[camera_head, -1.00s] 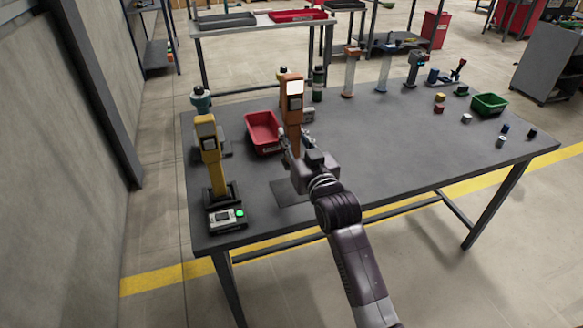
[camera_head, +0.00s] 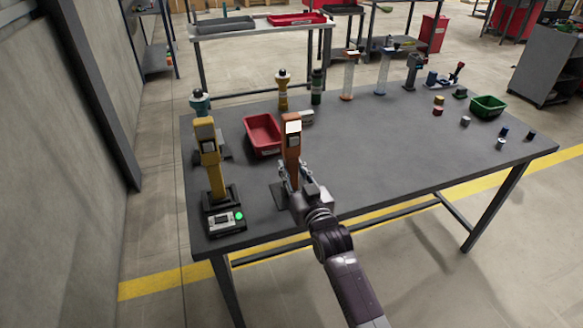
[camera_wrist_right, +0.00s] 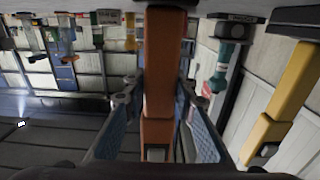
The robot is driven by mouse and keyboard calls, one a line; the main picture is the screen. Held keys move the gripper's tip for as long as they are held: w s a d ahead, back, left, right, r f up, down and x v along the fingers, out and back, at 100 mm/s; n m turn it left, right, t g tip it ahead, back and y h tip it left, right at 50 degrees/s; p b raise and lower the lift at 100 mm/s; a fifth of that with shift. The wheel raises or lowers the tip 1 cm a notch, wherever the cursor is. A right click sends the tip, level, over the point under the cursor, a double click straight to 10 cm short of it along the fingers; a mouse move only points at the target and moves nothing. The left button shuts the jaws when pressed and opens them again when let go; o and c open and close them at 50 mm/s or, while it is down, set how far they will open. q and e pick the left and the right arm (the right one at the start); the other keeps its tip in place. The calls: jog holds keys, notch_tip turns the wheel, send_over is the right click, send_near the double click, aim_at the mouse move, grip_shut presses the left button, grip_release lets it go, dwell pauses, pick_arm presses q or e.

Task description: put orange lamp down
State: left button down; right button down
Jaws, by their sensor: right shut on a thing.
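The orange lamp (camera_head: 291,165) stands upright in my right gripper (camera_head: 288,183), with its pale square face at the top in the head view. The gripper is shut around its lower body. The wrist view shows the orange lamp (camera_wrist_right: 165,60) between the two fingers of the right gripper (camera_wrist_right: 157,95). A dark flat pad (camera_head: 276,197) on the table lies just at the lamp's foot, partly hidden by the gripper. I cannot tell whether the lamp's bottom touches it. My left gripper is not in view.
A yellow lamp (camera_head: 210,165) stands left on a dark base, behind a small box with a green light (camera_head: 238,216). A red bin (camera_head: 249,128) sits behind the orange lamp. Several bottles and small parts stand at the back and right. The table's middle (camera_head: 390,150) is clear.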

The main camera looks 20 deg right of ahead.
jog(key=c, duration=1.6)
grip_release()
jog(key=shift+f, duration=0.1)
jog(key=shift+r, duration=0.2)
jog(key=s, duration=1.2)
jog(key=shift+d, duration=0.2)
